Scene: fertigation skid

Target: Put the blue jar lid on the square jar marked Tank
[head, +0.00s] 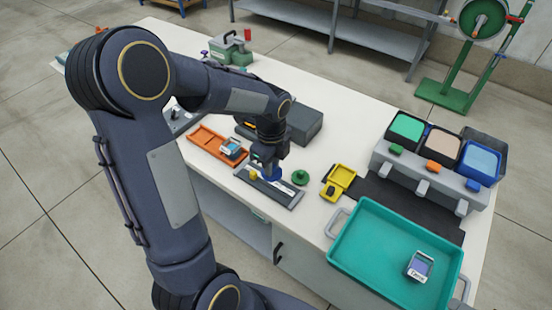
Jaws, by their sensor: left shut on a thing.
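My left gripper (268,163) is shut on the blue jar lid (273,174), low over a grey tray (286,197). The gripper partly hides the lid, and I cannot tell whether the lid still touches the tray. A square jar with a white label (419,267) stands in the teal tray (345,262) at lower right. Another square jar with a label (231,148) stands in the orange tray (205,136), left of the gripper. Both labels are too small to read surely. My right gripper is out of view.
A yellow holder (341,180) is further right. A grey rack with coloured bins (425,178) stands behind the teal tray.

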